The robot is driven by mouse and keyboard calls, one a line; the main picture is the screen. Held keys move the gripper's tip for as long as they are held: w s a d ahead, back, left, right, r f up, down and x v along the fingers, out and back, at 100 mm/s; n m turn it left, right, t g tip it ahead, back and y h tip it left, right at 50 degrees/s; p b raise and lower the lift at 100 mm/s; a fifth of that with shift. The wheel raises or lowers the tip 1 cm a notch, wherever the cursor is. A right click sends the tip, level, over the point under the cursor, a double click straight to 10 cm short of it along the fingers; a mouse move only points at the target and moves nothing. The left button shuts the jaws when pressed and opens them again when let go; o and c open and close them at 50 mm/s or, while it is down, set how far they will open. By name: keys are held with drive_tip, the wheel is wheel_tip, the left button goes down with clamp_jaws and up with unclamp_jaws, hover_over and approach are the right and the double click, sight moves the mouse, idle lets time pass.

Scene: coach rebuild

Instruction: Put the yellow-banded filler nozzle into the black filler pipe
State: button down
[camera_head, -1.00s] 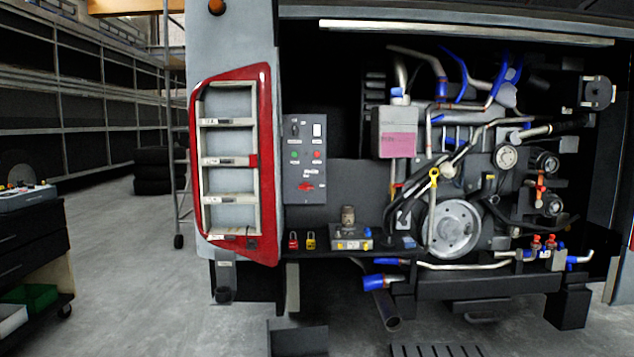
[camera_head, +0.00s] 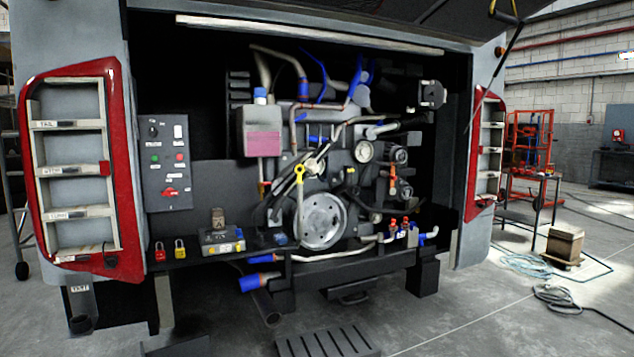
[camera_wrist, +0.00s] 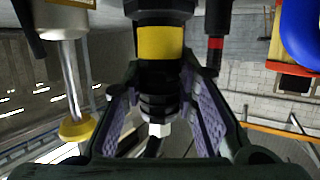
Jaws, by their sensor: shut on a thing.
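The filler nozzle, black with a yellow band (camera_wrist: 160,43), fills the upper middle of the wrist view. My gripper (camera_wrist: 165,105) is shut on its black ribbed part, with a pad on each side. A pale tip shows below the pads. The nozzle's upper end is cut off by the picture edge. My gripper does not show in the head view. I cannot tell for sure which pipe is the black filler pipe.
A red-banded black part (camera_wrist: 215,45) stands close right of the nozzle, with a blue object (camera_wrist: 303,35) beyond. A metal rod with a yellow end (camera_wrist: 76,128) is at left. The open engine bay (camera_head: 320,215) holds hoses and a pulley.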

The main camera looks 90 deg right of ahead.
drive_tip(key=shift+r, duration=0.2)
drive_tip(key=shift+r+p, duration=2)
drive_tip(key=shift+r, duration=0.15)
drive_tip(key=shift+w, duration=0.1)
